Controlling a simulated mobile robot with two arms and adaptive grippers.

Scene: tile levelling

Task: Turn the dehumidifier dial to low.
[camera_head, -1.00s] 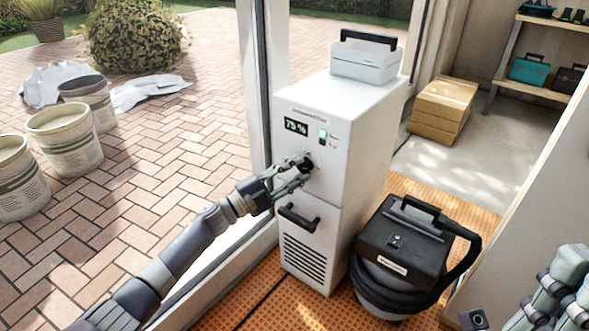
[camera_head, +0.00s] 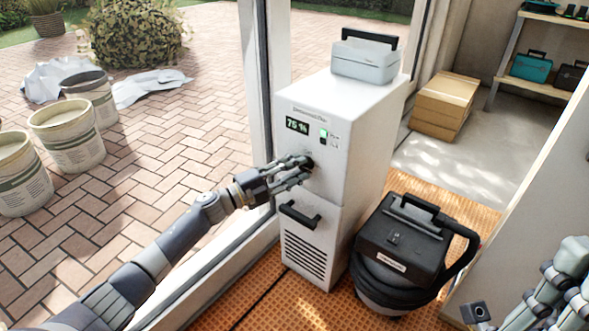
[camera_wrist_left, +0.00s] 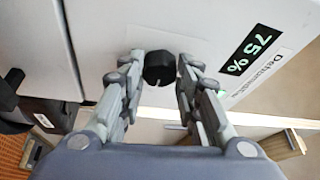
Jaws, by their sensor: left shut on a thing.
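The dehumidifier (camera_head: 345,130) is a tall white cabinet with a 75 % display (camera_head: 297,126) and a small green-lit indicator (camera_head: 323,134) on its front. Its dial is a small black knob below the display, mostly covered by my fingers in the head view; it shows clearly as the black dial (camera_wrist_left: 160,68) in the left wrist view. My left gripper (camera_head: 304,165) is shut on the dial, one finger on each side of it, as the left wrist view (camera_wrist_left: 159,80) also shows. The dial's setting cannot be read.
A black handle (camera_head: 299,216) sticks out below the dial. A grey-white case (camera_head: 364,62) stands on top of the cabinet. A black vacuum (camera_head: 405,250) stands close on the right. A door frame (camera_head: 262,90) borders the left, with buckets (camera_head: 66,135) on paving beyond.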

